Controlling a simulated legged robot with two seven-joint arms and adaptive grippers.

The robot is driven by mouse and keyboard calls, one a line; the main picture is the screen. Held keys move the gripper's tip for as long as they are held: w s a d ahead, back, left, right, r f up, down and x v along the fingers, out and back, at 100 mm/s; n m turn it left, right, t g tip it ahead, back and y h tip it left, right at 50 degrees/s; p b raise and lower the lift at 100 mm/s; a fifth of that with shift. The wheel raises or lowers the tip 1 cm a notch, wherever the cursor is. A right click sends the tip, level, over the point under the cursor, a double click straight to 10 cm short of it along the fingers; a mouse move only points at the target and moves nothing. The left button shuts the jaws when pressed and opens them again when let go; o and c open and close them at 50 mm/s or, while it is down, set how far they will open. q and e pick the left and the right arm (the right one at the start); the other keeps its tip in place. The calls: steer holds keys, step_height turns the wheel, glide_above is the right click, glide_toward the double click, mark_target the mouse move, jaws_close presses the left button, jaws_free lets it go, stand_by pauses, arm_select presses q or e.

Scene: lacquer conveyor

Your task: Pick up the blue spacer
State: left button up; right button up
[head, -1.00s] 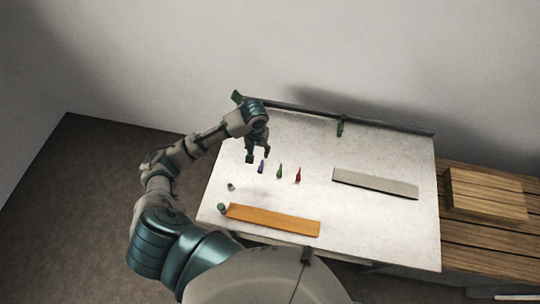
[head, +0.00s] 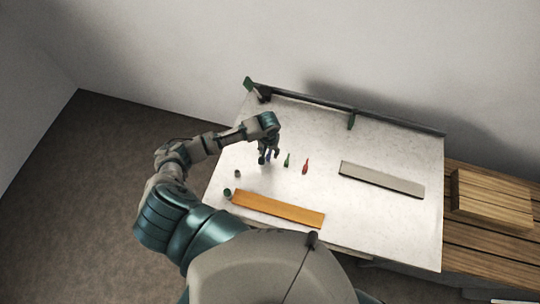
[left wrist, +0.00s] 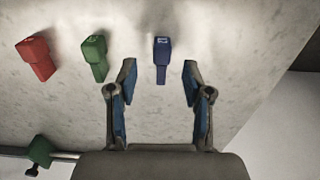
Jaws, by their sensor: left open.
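The blue spacer (left wrist: 162,60) stands on the pale tabletop in the left wrist view, between the lines of the two fingers and a little beyond their tips. My left gripper (left wrist: 160,72) is open and empty. In the head view my left gripper (head: 268,156) is low over the table and mostly covers the blue spacer (head: 268,155). A green spacer (left wrist: 95,58) and a red spacer (left wrist: 36,57) stand in a row beside the blue one. They also show in the head view, green (head: 287,160) and red (head: 306,166). My right gripper is not seen.
An orange bar (head: 278,208) lies at the table's near edge and a grey bar (head: 381,179) at the right. Small round parts (head: 237,173) sit at the left. A dark rail with green clamps (head: 351,121) runs along the back. Wooden boards (head: 490,199) adjoin the right side.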

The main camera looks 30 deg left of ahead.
mark_target(268, 155)
arm_select(q)
steer(key=f, duration=0.2)
steer(key=a+f, duration=0.1)
steer(key=f, duration=0.1)
steer(key=shift+w, duration=0.1)
steer(key=shift+d, duration=0.5)
steer(key=c, duration=0.8)
steer(key=shift+r, duration=0.1)
steer(key=shift+c, duration=0.2)
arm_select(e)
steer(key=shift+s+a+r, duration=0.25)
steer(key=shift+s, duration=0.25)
arm_select(q)
steer(key=shift+a, duration=0.15)
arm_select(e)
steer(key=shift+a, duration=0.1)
